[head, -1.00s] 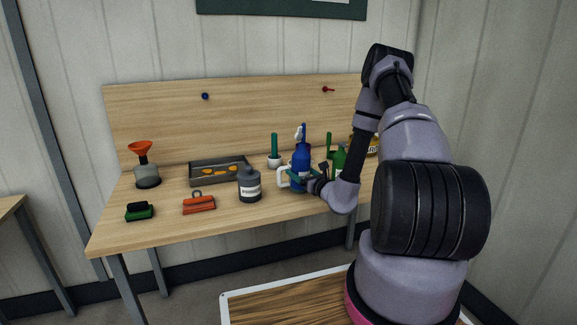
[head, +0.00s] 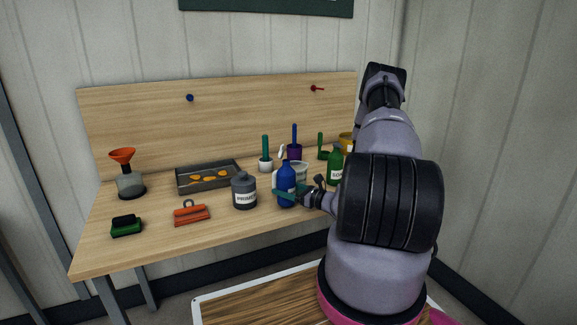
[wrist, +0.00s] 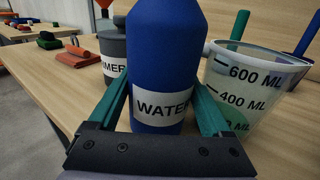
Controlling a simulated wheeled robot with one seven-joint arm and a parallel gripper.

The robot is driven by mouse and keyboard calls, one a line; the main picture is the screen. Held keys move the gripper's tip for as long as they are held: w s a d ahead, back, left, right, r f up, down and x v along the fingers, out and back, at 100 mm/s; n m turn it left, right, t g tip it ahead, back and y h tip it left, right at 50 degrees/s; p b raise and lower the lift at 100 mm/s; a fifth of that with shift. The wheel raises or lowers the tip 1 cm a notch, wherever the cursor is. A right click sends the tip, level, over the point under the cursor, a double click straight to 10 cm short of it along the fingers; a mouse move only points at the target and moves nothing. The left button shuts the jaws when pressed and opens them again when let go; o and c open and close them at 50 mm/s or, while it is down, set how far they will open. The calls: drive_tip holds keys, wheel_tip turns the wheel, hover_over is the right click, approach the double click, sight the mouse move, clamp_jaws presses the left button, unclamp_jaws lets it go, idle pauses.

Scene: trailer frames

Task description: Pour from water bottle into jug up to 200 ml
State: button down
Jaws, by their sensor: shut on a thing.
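The blue water bottle (head: 287,188), with a white label reading WATER, stands upright in my gripper (head: 292,193). In the wrist view the bottle (wrist: 164,60) fills the space between the green fingers (wrist: 160,108), which are shut on its sides. Its base is hidden, so I cannot tell whether it touches the table. The clear jug (wrist: 255,85) is right of the bottle in the wrist view, with 600 ML and 400 ML marks. A greenish patch shows low through its wall; I cannot tell what it is. In the head view the jug (head: 302,170) is behind the bottle, partly hidden.
A grey primer bottle (head: 244,192) stands just left of the water bottle. A green bottle (head: 335,168) and brush holders (head: 265,165) stand behind.

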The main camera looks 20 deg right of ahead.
sight(286, 171)
drive_tip(key=shift+w, duration=0.1)
idle(0.3)
drive_tip(key=shift+a, duration=0.1)
drive_tip(key=shift+r+m+g, duration=0.25)
drive_tip(key=shift+m+g, duration=0.05)
drive_tip(key=shift+m, duration=0.5)
drive_tip(key=shift+r+m+g, duration=0.6)
drive_tip(key=shift+r+m, duration=1.75)
drive_tip(key=shift+m, duration=0.55)
drive_tip(key=shift+s+a+f+m, duration=0.1)
drive_tip(key=shift+s+a+m, duration=0.05)
drive_tip(key=shift+s+m, duration=0.15)
drive_tip(key=shift+s+a+r+m+g+p, duration=0.3)
drive_tip(key=shift+m+g, duration=0.2)
drive_tip(key=shift+m, duration=0.3)
drive_tip(key=shift+s+a+m+g+y, duration=0.15)
drive_tip(key=shift+s+a+m+g, duration=0.05)
drive_tip(key=shift+m, duration=0.45)
drive_tip(key=shift+s+a+m+g+y, duration=0.15)
drive_tip(key=shift+s+a+m+g, duration=0.05)
drive_tip(key=shift+m, duration=0.45)
idle(0.3)
drive_tip(key=shift+w+d+r+m+g+p, duration=0.15)
drive_tip(key=shift+r+m+p, duration=0.1)
drive_tip(key=shift+r, duration=0.25)
drive_tip(key=shift+w+d+r+m+g+p, duration=0.15)
drive_tip(key=shift+r+m, duration=0.1)
drive_tip(key=shift+r, duration=0.25)
